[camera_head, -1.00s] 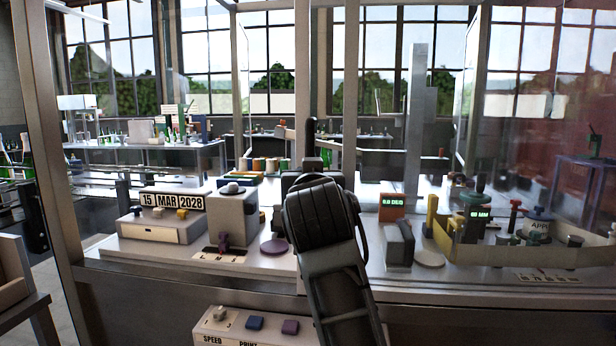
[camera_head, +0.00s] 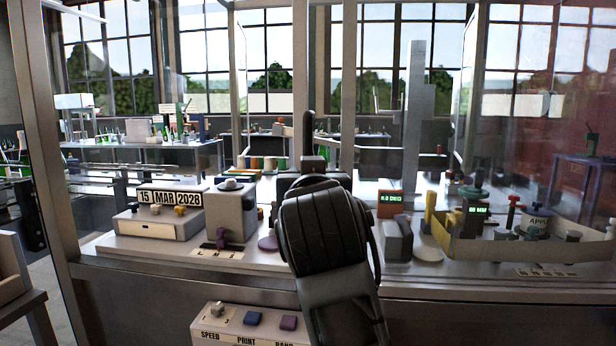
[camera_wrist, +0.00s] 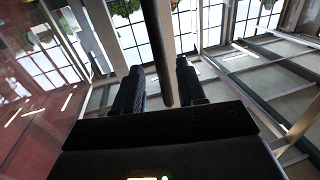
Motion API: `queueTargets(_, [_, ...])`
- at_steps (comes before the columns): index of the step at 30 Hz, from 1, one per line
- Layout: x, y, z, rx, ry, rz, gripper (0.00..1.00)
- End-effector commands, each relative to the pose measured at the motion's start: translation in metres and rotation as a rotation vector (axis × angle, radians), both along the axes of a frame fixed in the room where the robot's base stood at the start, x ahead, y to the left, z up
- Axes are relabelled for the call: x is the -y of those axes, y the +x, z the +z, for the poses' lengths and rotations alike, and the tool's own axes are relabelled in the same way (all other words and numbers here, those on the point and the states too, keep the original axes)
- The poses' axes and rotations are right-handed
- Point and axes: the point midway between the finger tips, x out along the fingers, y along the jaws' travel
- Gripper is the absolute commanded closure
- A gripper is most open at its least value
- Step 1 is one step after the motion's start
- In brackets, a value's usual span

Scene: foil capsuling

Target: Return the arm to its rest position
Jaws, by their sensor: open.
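My arm (camera_head: 325,240) rises from the bottom middle of the head view, with its thick black joint in front of the bench. It hides part of the bench behind it. My gripper (camera_wrist: 158,85) shows in the wrist view with its two dark fingers apart. A dark bar runs between the fingers in that picture, and I cannot tell its depth or whether it touches them. No grasped item can be made out. In the head view the fingers cannot be told clearly behind the arm.
A date unit (camera_head: 160,222) reading 15 MAR 2028 and a grey block unit (camera_head: 231,208) stand left of my arm. A yellowish tray (camera_head: 500,250) with several tools lies right. Frame posts (camera_head: 349,90) and glass surround the bench. A control panel (camera_head: 250,325) is at the front.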

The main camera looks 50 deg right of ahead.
Motion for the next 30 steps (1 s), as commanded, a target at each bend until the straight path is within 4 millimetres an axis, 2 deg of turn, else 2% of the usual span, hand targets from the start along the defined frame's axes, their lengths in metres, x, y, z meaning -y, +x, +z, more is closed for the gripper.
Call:
queueTargets(6, [-0.011, -0.012, 0.0, 0.0, 0.0, 0.0, 0.6])
queueTargets(23, [-0.011, -0.012, 0.0, 0.0, 0.0, 0.0, 0.6])
queueTargets(26, [-0.013, -0.012, -0.007, -0.01, -0.007, 0.01, 0.6])
queueTargets(30, [-0.025, -0.011, -0.038, -0.054, -0.041, 0.07, 0.6])
